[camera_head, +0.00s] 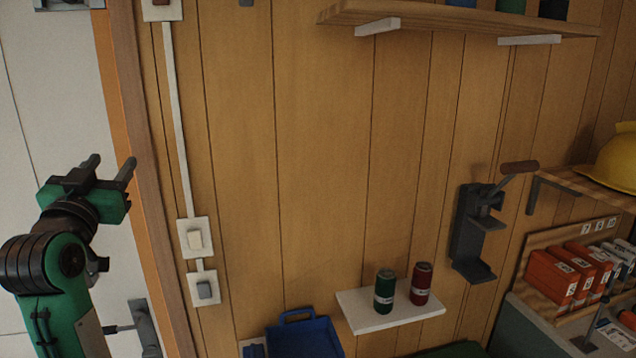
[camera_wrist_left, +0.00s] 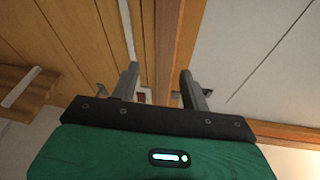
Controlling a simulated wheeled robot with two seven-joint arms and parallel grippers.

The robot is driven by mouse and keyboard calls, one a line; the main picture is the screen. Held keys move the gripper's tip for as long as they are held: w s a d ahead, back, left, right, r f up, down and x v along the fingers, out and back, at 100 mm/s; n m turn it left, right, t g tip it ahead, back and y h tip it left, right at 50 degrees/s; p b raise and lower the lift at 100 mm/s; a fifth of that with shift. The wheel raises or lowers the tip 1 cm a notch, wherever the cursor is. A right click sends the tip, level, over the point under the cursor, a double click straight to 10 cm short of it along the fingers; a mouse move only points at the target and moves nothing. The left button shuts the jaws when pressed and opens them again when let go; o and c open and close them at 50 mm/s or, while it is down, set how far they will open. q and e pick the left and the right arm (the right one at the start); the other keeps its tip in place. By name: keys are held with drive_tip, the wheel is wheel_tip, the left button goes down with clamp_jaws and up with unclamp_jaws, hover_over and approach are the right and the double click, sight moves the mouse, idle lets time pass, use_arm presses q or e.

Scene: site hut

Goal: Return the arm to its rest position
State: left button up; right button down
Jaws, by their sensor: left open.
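My left gripper (camera_head: 108,166) is at the left of the head view, raised in front of the door frame, with its fingers pointing up. It is open and empty. In the left wrist view its two fingers (camera_wrist_left: 158,88) stand apart with only wall and door frame beyond them. The green and black left arm (camera_head: 62,270) comes up from the lower left. My right gripper is in neither view.
A light switch (camera_head: 194,239) and a second switch (camera_head: 205,290) sit on the wall beside the door frame. A small white shelf (camera_head: 362,316) holds a green can (camera_head: 384,291) and a red can (camera_head: 421,283). A can crusher (camera_head: 472,235) is wall-mounted.

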use_arm(q)
drive_tip(key=s+d+f+m+g+h, duration=0.1)
drive_tip(key=s+d+f+g, duration=0.15)
drive_tip(key=f, duration=0.85)
drive_tip(key=s+d+f+g+h, duration=0.1)
drive_tip(key=d+f+g, duration=0.2)
drive_tip(key=f, duration=0.8)
drive_tip(key=s+d+f+m+g, duration=0.1)
drive_tip(key=s+d+f+g, duration=0.15)
drive_tip(key=f, duration=0.95)
drive_tip(key=s+d+f+g, duration=0.2)
drive_tip(key=s+f+g, duration=0.1)
drive_tip(key=s+f, duration=0.45)
drive_tip(key=s+d+f+g+h, duration=0.1)
drive_tip(key=s+d+f+g, duration=0.1)
drive_tip(key=s+f+g, duration=0.5)
drive_tip(key=s+d+f, duration=0.2)
drive_tip(key=s+f, duration=0.4)
drive_tip(key=s, duration=0.4)
wheel_tip(320, 180, down, 30)
drive_tip(key=g, duration=0.1)
drive_tip(key=s+a+f, duration=0.1)
drive_tip(key=s+f, duration=0.9)
drive_tip(key=s+a+f+g, duration=0.1)
drive_tip(key=s+a+f, duration=0.1)
drive_tip(key=s+f, duration=0.8)
drive_tip(key=shift+a+f, duration=0.3)
drive_tip(key=shift+f, duration=0.5)
